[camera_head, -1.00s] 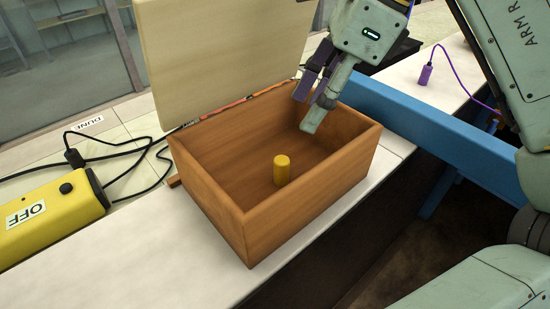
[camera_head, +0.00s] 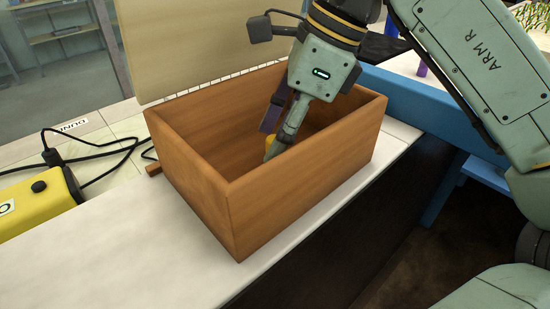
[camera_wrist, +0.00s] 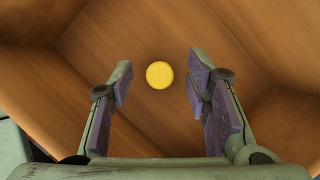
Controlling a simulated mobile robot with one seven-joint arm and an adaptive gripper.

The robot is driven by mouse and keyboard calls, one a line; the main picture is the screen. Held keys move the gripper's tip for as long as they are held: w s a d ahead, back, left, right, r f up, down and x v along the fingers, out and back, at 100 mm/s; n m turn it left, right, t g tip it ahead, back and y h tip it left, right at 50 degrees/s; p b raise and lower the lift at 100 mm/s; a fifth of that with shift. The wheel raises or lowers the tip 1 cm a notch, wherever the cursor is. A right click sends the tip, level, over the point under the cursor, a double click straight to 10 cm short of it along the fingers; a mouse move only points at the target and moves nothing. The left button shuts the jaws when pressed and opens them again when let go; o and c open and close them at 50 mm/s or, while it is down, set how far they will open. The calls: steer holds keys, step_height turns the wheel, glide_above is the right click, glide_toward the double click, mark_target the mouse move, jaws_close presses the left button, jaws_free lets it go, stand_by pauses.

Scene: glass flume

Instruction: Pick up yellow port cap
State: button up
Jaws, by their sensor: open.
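The yellow port cap (camera_wrist: 160,75) stands on the floor of the wooden box. In the wrist view its round top lies between and just beyond my two fingers, with clear space on both sides. In the head view only a small part of the cap (camera_head: 271,142) shows, the rest hidden by my gripper (camera_head: 271,140) and the box's front wall. My gripper, also in the wrist view (camera_wrist: 157,88), is open and empty, with its purple-padded fingers down inside the box. The wooden box (camera_head: 305,185) is open at the top.
Box walls stand close around my fingers. A pale upright lid or board (camera_head: 200,45) is behind the box. A yellow control box (camera_head: 40,208) with a black cable (camera_head: 110,160) lies left. A blue beam (camera_head: 425,115) runs at right. The white bench top (camera_head: 120,250) is bare at front left.

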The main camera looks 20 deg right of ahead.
steer(key=shift+r, duration=0.1)
steer(key=c, duration=0.9)
